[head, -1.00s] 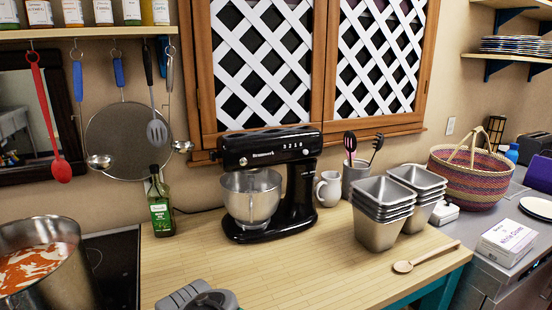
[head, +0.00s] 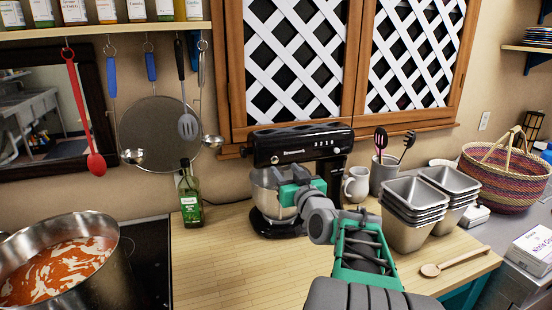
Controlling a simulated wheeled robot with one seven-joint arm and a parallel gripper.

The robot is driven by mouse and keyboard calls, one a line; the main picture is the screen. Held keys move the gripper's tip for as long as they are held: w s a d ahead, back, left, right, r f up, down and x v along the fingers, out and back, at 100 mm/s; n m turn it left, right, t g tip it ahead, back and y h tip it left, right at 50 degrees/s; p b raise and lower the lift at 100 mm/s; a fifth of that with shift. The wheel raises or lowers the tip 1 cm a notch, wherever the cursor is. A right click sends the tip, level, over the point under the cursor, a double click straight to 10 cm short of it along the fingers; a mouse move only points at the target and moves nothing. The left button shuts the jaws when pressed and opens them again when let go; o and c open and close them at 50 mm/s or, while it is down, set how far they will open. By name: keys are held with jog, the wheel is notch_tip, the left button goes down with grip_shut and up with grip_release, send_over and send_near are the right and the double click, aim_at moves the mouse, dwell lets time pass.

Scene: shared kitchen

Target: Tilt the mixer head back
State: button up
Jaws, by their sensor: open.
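The black stand mixer (head: 300,147) stands on the wooden counter against the wall, its head level over the steel bowl (head: 264,190). My arm reaches in from the lower right, and my gripper (head: 283,180) is in front of the mixer bowl, below the head. The gripper is open and nothing shows between its fingers. It hides part of the bowl and the lower right of the mixer's stand. Whether it touches the bowl or the head cannot be told.
A green bottle (head: 190,195) stands left of the mixer. A cream jug (head: 356,184), a utensil crock (head: 383,173) and stacked metal tins (head: 415,205) stand to the right. A wooden spoon (head: 455,262) lies at the front right. A soup pot (head: 75,255) is at left. The front-left counter is clear.

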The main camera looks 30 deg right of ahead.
aim_at(275, 161)
jog(key=p+x, duration=0.2)
jog(key=x, duration=0.5)
jog(key=shift+w+a, duration=0.15)
jog(key=shift+w, duration=0.05)
jog(key=shift+c, duration=0.6)
grip_shut()
dwell(0.4)
